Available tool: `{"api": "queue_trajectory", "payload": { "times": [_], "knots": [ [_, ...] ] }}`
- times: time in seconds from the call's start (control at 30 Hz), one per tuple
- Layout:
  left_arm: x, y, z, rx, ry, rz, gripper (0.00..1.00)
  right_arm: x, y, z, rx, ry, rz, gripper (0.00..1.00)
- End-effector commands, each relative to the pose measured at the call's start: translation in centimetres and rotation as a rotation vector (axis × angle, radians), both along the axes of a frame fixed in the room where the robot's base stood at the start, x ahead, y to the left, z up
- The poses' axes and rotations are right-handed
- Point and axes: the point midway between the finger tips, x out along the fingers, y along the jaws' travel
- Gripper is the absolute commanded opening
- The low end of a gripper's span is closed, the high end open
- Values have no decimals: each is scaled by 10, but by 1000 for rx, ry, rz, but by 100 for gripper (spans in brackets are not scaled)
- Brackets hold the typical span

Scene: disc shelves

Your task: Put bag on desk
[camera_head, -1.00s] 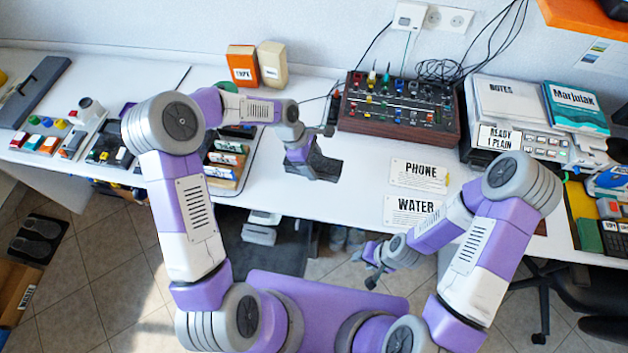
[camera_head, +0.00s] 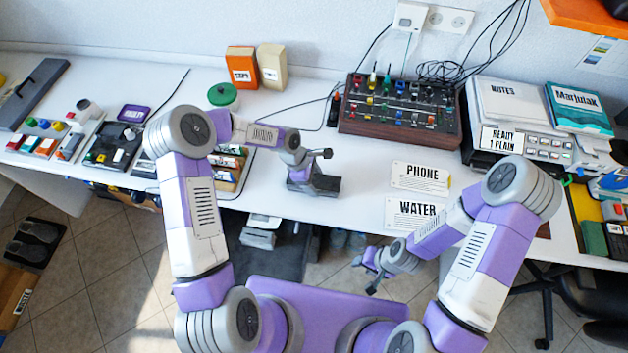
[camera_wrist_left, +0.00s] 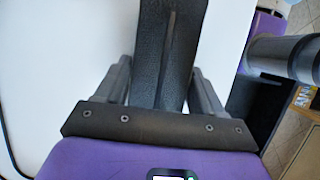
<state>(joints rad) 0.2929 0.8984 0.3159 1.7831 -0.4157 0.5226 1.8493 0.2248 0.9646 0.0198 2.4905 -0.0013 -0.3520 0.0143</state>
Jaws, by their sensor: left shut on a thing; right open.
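A dark grey bag-like thing with a textured surface (camera_head: 326,187) is under my left gripper (camera_head: 306,184), near the front edge of the white desk (camera_head: 345,215). In the left wrist view the dark thing (camera_wrist_left: 150,50), with a raised strip along it, runs between the two fingers of my left gripper (camera_wrist_left: 160,88), which is shut on it. I cannot tell whether it touches the desk or hangs just above it. My right gripper (camera_head: 366,274) is open and empty, in front of the desk edge.
Signs reading PHONE (camera_head: 420,176) and WATER (camera_head: 415,212) lie to the right. A mixer panel (camera_head: 400,112) stands behind. A green-lidded jar (camera_head: 223,95) and a dark case (camera_head: 35,92) are to the left. Desk around the mixer's front left is clear.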

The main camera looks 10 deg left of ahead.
Motion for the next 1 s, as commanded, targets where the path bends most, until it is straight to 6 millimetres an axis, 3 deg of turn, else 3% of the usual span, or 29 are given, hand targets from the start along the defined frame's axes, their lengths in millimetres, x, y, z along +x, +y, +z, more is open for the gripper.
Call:
{"api": "queue_trajectory", "payload": {
  "times": [0.17, 0.2, 0.33, 0.7, 0.87, 1.0],
  "knots": [
    [0, 0, -3, 0, 0, -1, 32, 0, 0, -2, 0, 0, 0, 43],
    [0, 0, -3, 1, 1, -1, 73, 0, 0, -2, 0, 0, 0, 43],
    [0, 0, -2, 0, 1, -1, 93, 0, 0, -1, 0, 0, 0, 43],
    [0, 0, 3, 0, 0, 0, 94, 0, 0, 2, 0, 0, 0, 43],
    [1, 10, 26, 2, -3, 1, 94, 0, 0, 7, 0, 0, 0, 43],
    [1, 23, 56, 3, -5, 2, 94, 0, 0, 14, 0, 0, 0, 43]
  ]
}}
